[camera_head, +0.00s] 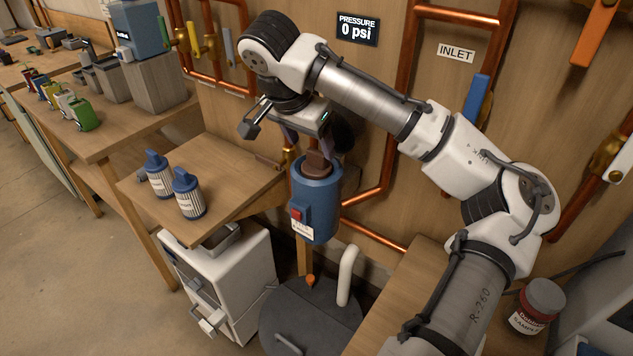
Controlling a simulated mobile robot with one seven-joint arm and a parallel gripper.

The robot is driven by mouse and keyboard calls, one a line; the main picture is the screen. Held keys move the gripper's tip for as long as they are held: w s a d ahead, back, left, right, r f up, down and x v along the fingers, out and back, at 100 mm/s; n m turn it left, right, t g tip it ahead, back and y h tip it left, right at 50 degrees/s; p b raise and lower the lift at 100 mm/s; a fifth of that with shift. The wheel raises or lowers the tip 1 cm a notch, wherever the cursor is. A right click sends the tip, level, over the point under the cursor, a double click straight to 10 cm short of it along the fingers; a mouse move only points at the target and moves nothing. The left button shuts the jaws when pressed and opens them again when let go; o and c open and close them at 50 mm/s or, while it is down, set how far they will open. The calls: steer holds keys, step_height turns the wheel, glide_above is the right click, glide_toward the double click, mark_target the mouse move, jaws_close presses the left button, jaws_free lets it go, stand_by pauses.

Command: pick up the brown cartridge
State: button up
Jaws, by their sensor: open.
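The brown cartridge (316,168) sits upright in the open top of a blue cylindrical housing (322,200). Only its dark brown top with a raised grip shows; the rest is hidden inside the housing. My gripper (308,147) points down just above the cartridge, with its fingers apart and nothing held. The fingertips are close to the cartridge's grip; I cannot tell whether they touch it.
Two blue-and-white cartridges (187,194) stand on the wooden shelf (225,170) to the left. Copper pipes (388,110) run along the wall behind the housing. A grey lidded drum (310,325) stands below.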

mark_target(316, 151)
steer(key=x, duration=0.1)
steer(key=p+x, duration=0.1)
steer(key=x, duration=0.2)
steer(key=shift+w+d+r+p, duration=0.15)
steer(key=shift+w+d+p, duration=0.1)
steer(key=shift+w+p, duration=0.15)
steer(key=shift+w+f, duration=0.1)
steer(key=shift+f, duration=0.45)
jaws_close()
steer(key=shift+r, duration=0.1)
